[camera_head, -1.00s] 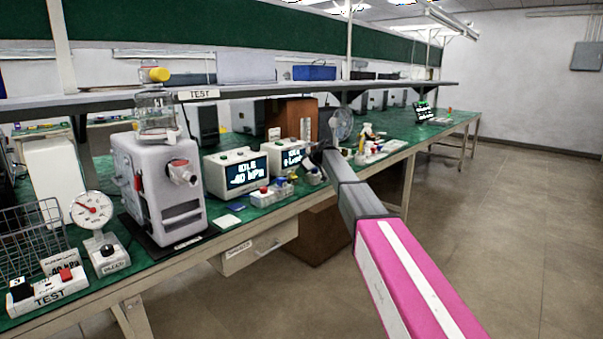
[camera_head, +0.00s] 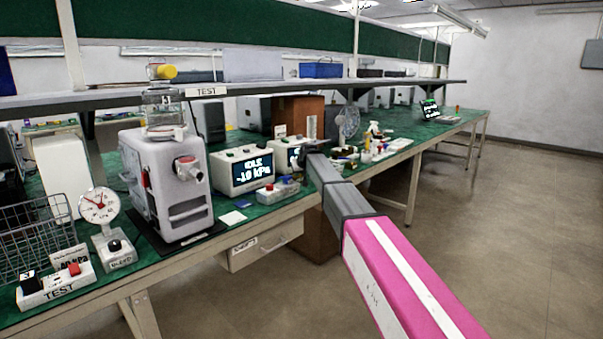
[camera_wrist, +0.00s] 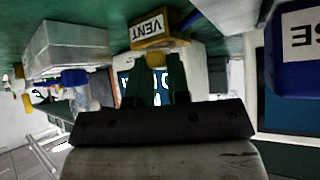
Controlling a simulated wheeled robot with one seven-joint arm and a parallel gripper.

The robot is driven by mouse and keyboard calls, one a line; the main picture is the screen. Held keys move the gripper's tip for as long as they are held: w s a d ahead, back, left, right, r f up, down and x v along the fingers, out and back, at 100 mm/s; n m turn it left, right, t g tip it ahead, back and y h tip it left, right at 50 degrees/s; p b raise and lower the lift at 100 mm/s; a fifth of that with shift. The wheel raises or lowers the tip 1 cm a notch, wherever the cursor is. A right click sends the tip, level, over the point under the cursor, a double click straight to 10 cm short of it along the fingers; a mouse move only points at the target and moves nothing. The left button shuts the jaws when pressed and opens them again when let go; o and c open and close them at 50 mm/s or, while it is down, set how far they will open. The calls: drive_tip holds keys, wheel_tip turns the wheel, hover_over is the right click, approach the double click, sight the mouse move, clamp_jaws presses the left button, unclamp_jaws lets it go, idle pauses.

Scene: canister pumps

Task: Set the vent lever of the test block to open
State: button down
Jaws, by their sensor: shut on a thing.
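In the wrist view, which is upside down, a block with a VENT label (camera_wrist: 149,28) hangs at the top centre. A small yellow lever end (camera_wrist: 155,60) shows just below the label. My gripper (camera_wrist: 162,72) has its two dark green fingers at this yellow piece, shut on it. The lever's full shape and angle are hidden by the fingers.
In the wrist view, a blue labelled object (camera_wrist: 292,75) is close on the right.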

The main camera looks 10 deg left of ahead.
drive_tip(key=shift+s+a+m+h, duration=0.1)
drive_tip(key=shift+a+m+h, duration=0.1)
drive_tip(key=shift+m+h, duration=0.15)
idle(0.3)
drive_tip(key=c, duration=1.1)
unclamp_jaws()
drive_tip(key=v, duration=1)
drive_tip(key=shift+s+d+r, duration=0.2)
drive_tip(key=shift+s, duration=0.1)
